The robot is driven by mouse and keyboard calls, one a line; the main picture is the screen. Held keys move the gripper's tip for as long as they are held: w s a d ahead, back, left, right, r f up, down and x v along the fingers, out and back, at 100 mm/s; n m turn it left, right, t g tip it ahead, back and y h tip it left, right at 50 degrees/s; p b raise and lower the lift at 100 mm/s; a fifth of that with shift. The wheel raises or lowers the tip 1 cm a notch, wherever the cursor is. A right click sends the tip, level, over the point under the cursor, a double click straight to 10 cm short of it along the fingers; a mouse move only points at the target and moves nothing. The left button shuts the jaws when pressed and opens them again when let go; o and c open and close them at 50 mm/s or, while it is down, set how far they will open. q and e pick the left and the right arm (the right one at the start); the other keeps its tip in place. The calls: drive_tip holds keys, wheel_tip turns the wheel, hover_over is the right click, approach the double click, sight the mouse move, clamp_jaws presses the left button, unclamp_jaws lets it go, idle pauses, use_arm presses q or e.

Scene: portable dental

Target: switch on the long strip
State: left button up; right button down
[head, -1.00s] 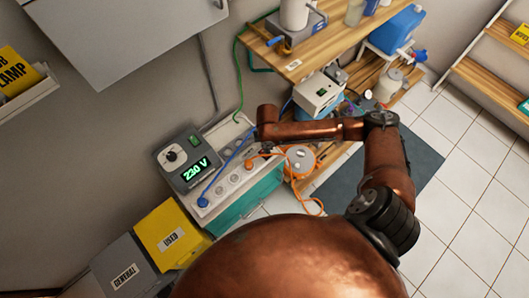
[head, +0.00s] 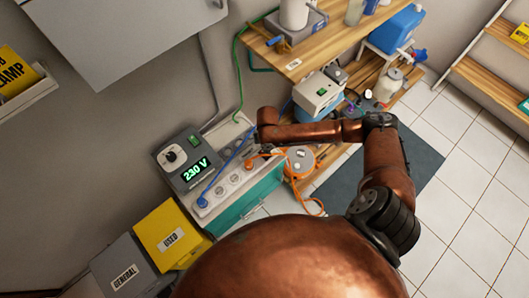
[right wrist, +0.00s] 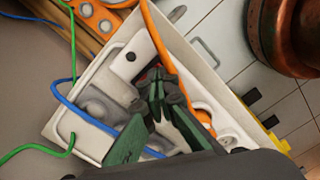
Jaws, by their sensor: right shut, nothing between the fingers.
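The long strip (head: 208,210) is a white socket strip lying along the top of a teal-sided cabinet. Round sockets, a blue plug and an orange plug show on it. In the right wrist view the strip (right wrist: 58,127) runs diagonally under my right gripper (right wrist: 163,82). This gripper is shut and empty, its tips over the strip near a small red part (right wrist: 150,72) that they partly hide; I cannot tell if they touch. In the head view my right gripper (head: 254,150) is small and partly hidden by its arm. My left gripper is not in view.
Blue (right wrist: 80,112), green and orange cords cross close to the gripper. An orange reel (head: 300,160) and wooden shelves stand behind. Yellow and grey bins (head: 170,235) stand at the near left.

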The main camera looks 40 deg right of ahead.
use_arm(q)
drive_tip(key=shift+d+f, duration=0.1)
use_arm(e)
drive_tip(key=shift+f, duration=0.35)
drive_tip(key=shift+s, duration=0.1)
drive_tip(key=shift+r+p, duration=1.1)
drive_tip(key=shift+r, duration=0.25)
wheel_tip(320, 180, up, 2)
drive_tip(key=shift+r+p, duration=0.1)
drive_tip(key=shift+p, duration=1.1)
drive_tip(key=shift+r, duration=0.15)
drive_tip(key=shift+r+p, duration=0.95)
drive_tip(key=shift+p, duration=0.35)
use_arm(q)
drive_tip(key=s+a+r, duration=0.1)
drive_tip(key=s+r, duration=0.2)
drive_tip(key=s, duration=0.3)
